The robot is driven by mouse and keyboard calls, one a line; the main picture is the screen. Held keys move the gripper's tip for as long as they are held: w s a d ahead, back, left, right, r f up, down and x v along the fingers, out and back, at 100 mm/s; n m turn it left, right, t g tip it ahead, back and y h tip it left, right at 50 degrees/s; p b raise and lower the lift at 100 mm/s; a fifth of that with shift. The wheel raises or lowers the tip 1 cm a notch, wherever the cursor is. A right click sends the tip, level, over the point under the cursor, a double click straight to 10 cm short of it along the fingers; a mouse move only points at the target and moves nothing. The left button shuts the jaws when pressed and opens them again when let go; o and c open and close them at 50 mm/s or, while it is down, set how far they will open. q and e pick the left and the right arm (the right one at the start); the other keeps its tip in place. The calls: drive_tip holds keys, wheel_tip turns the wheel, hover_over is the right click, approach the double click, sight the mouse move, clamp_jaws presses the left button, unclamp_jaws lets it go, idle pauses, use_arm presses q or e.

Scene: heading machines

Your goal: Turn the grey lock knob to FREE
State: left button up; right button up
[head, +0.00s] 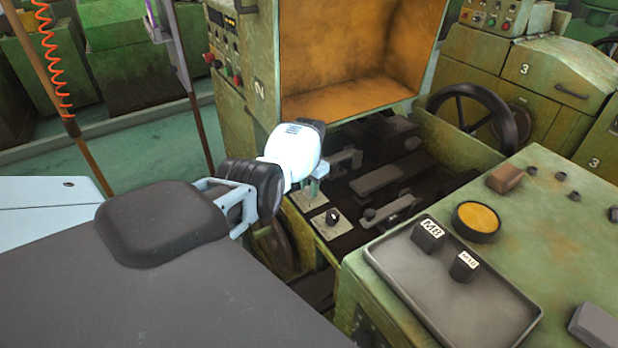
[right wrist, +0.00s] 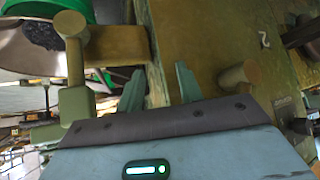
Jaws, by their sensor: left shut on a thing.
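My left gripper (head: 312,188) comes in from the left in the head view, its white body tilted and its greenish fingers pointing down at a small light plate (head: 308,201) on the machine's dark bed. It is shut on the grey lock knob, which its fingers and body largely hide; the FREE marking cannot be read. A second light plate (head: 326,230) with a small black knob (head: 332,216) lies just in front, apart from the fingers. My right gripper (right wrist: 160,82) shows in the right wrist view, its two teal fingers apart with nothing between them.
A green cabinet (head: 585,215) at the right bears a grey tray (head: 440,310) with black blocks marked M8 and M10. A black handwheel (head: 475,108) stands farther back. The orange-lined guard (head: 345,55) rises behind my left gripper.

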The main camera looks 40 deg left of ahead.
sight(309, 189)
drive_tip(key=shift+d, duration=0.1)
idle(0.4)
use_arm(q)
drive_tip(key=o, duration=1)
wheel_tip(309, 189, up, 7)
drive_tip(key=shift+w+f+p, duration=0.1)
drive_tip(key=shift+f+p, duration=0.1)
drive_tip(key=shift+p, duration=0.7)
drive_tip(key=shift+r, duration=0.65)
use_arm(e)
drive_tip(key=w+r, duration=0.2)
drive_tip(key=shift+w+d+r+t, duration=0.15)
drive_tip(key=shift+w+r+t, duration=0.05)
drive_tip(key=shift+r+t, duration=0.2)
use_arm(q)
drive_tip(key=shift+f, duration=0.15)
use_arm(e)
drive_tip(key=shift+d, duration=0.1)
